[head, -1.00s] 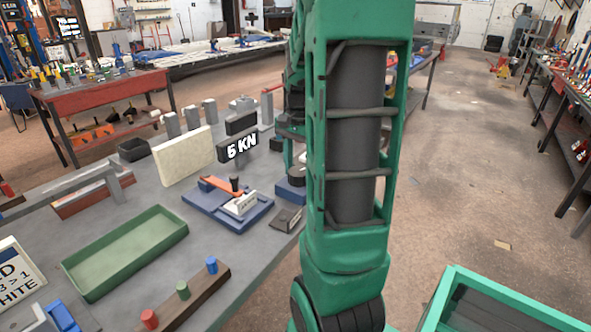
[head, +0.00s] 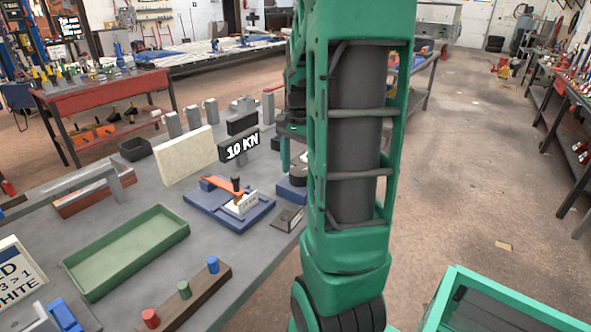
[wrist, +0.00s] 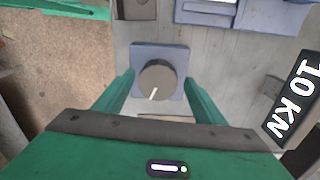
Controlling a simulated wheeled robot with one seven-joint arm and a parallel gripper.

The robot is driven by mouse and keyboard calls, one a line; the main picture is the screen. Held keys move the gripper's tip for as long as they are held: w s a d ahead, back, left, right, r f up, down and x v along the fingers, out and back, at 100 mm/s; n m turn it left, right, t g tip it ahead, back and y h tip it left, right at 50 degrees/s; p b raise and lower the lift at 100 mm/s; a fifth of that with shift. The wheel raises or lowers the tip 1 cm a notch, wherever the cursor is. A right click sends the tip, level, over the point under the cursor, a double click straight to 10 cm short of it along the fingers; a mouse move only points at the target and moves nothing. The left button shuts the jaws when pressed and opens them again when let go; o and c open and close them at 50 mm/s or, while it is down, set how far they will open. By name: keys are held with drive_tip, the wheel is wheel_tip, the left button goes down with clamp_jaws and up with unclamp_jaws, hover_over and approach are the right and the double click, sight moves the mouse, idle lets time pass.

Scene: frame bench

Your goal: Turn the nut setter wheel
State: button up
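The nut setter wheel (wrist: 157,80) is a round dark grey knob with a white pointer line on a square blue base (wrist: 143,50). The pointer aims toward the lower left in the wrist view. My gripper (wrist: 160,78) has its two green fingers apart, one on each side of the wheel, with small gaps showing between fingers and knob. In the head view my arm hides most of the gripper and part of the wheel. The black display (head: 242,147) reads 10 KN, and it also shows at the right of the wrist view (wrist: 292,97).
A blue fixture with an orange lever (head: 222,184) stands left of the wheel on the grey bench. A green tray (head: 125,250), a pale upright board (head: 184,156) and a brown peg strip (head: 190,298) lie further left. Open floor is at right.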

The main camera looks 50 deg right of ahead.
sight(299, 171)
wheel_tip(299, 171, up, 11)
drive_tip(key=shift+f, duration=0.15)
idle(0.4)
idle(0.5)
drive_tip(key=s+a+f+n, duration=0.5)
drive_tip(key=s+a, duration=0.2)
drive_tip(key=a, duration=0.1)
drive_tip(key=s+a+f+n, duration=0.4)
drive_tip(key=s+a+n, duration=0.2)
drive_tip(key=a, duration=0.2)
drive_tip(key=shift+s+a+f+n, duration=0.3)
drive_tip(key=shift+s+a+f, duration=0.1)
drive_tip(key=shift+w+f, duration=0.25)
drive_tip(key=shift+w, duration=0.35)
